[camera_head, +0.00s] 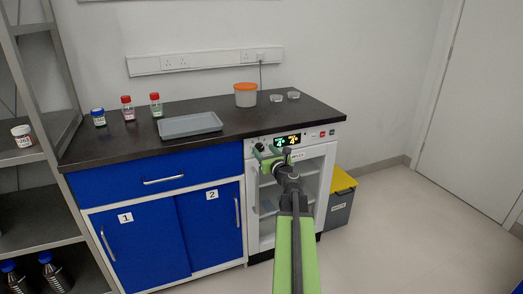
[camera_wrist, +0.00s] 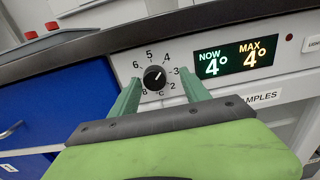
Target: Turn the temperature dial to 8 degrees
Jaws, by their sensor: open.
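The temperature dial (camera_wrist: 154,77) is a round black knob with a white pointer mark on a white panel, ringed by numbers. Its mark points up and right, toward the 4. The display (camera_wrist: 236,57) beside it reads NOW 4° and MAX 4°. My gripper (camera_wrist: 158,80) is open, with one green finger on each side of the dial. I cannot tell whether the fingers touch it. In the head view my gripper (camera_head: 271,157) is in front of the panel, left of and below the lit display (camera_head: 288,140), whose digits are too small to read there.
The dark countertop (camera_head: 318,112) overhangs just above the panel. It holds a grey tray (camera_head: 190,125), an orange-lidded tub (camera_head: 246,95) and small bottles. A yellow-lidded box (camera_head: 340,198) stands right of the white cabinet. The floor to the right is clear.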

